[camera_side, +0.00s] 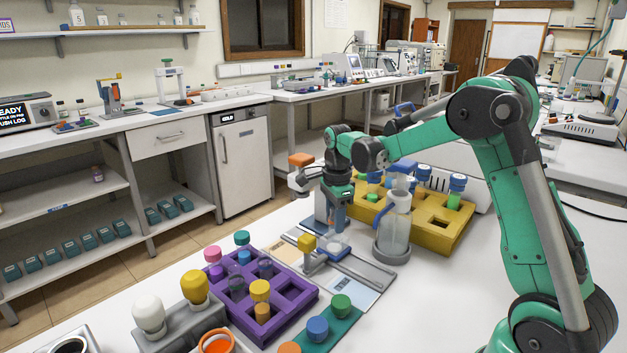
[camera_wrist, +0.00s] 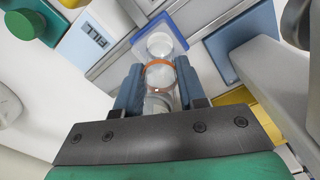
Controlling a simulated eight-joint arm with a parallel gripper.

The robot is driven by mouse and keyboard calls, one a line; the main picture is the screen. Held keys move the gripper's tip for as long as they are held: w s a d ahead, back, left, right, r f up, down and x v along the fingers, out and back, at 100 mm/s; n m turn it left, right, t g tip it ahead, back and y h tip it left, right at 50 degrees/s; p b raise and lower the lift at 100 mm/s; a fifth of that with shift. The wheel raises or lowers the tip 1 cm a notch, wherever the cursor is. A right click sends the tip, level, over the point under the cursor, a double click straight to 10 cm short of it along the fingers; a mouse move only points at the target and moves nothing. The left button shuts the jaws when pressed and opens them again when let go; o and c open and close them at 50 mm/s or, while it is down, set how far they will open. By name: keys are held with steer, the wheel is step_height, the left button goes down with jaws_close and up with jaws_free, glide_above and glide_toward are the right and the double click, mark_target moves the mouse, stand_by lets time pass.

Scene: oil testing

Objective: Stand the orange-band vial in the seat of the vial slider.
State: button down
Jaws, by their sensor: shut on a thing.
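My gripper (camera_side: 335,213) points down over the vial slider and is shut on the orange-band vial. In the wrist view the clear vial (camera_wrist: 158,100) with its orange band (camera_wrist: 160,64) sits between the two blue fingers (camera_wrist: 158,88). The slider's blue-edged carriage (camera_side: 330,256) is directly below the gripper. In the wrist view the carriage (camera_wrist: 141,40) shows a pale round seat (camera_wrist: 159,43), close to the far end of the vial and nearly in line with it. I cannot tell whether the vial touches the seat. The slider's rail (camera_side: 372,270) runs toward the lower right.
A purple rack (camera_side: 283,308) with several capped vials stands at the front left. A yellow knob (camera_side: 306,242) rises beside the carriage.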

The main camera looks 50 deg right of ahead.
steer(key=shift+f, duration=1)
stand_by(0.6)
steer(key=shift+c, duration=2.1)
jaws_free()
step_height(320, 180, up, 6)
steer(key=shift+a+f, duration=0.1)
steer(key=shift+f, duration=0.15)
steer(key=s+a+r+n+t, duration=0.1)
steer(key=s+a+n+t, duration=0.2)
steer(key=n, duration=0.8)
steer(key=s+a+r+n+t, duration=0.2)
steer(key=s+a+n+t, duration=0.2)
steer(key=s+a+n, duration=0.3)
steer(key=a+n, duration=0.4)
steer(key=n, duration=0.1)
steer(key=shift+s+a, duration=0.15)
